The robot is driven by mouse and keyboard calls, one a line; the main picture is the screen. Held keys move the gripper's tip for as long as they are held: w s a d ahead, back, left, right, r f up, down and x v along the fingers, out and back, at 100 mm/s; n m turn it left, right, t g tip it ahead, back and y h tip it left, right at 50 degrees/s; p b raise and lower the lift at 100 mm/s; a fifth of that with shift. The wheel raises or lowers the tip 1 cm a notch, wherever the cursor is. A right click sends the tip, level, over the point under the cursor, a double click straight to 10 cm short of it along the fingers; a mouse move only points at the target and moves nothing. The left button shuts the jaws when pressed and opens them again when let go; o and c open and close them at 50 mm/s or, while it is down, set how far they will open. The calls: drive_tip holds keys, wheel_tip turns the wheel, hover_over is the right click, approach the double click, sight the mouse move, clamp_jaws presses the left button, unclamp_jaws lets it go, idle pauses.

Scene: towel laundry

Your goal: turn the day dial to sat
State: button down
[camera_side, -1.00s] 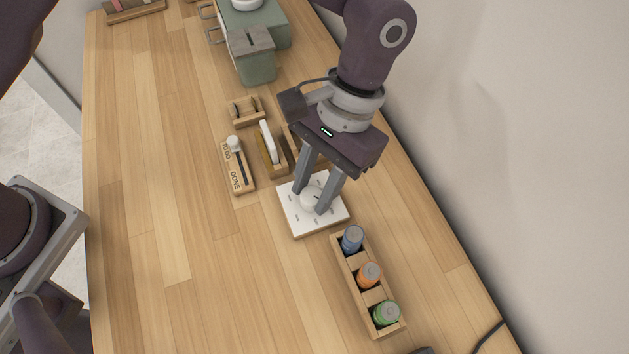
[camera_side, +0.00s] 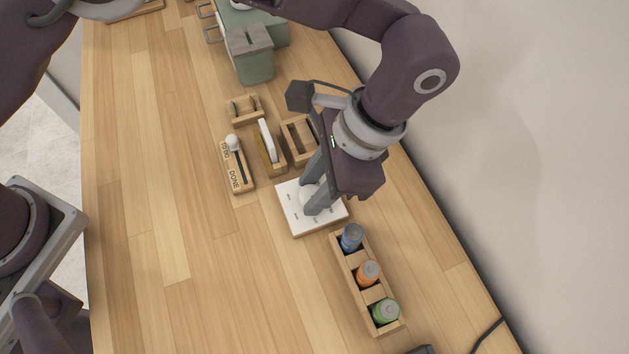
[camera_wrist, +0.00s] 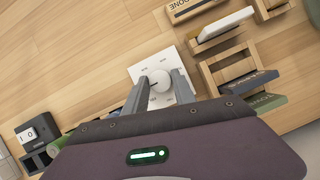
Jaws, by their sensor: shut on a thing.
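The day dial is a white square plate (camera_side: 290,213) on a wooden base, with a round white knob (camera_wrist: 160,81) in its middle. Small labels ring the knob, too small to read. A short dark mark shows on the knob in the wrist view. My gripper (camera_side: 308,197) points down over the plate, its two grey fingers shut on the knob from opposite sides. In the wrist view my gripper (camera_wrist: 160,83) has one finger left and one right of the knob. In the side view the fingers and wrist hide part of the knob and plate.
A wooden rack (camera_side: 351,282) with blue, orange and green cylinders stands close in front of the dial. A TO DO/DONE slider (camera_side: 238,178) and wooden holders (camera_side: 297,144) lie behind it. A green box (camera_side: 250,60) is farther back. The table's left side is clear.

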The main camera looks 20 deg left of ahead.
drive_tip(key=shift+m+t, duration=0.4)
drive_tip(key=shift+m, duration=0.7)
drive_tip(key=c, duration=1)
unclamp_jaws()
drive_tip(key=shift+c, duration=0.2)
drive_tip(key=s+v, duration=0.1)
drive_tip(key=v, duration=0.6)
drive_tip(key=shift+w, duration=0.4)
drive_tip(key=shift+d+r, duration=0.1)
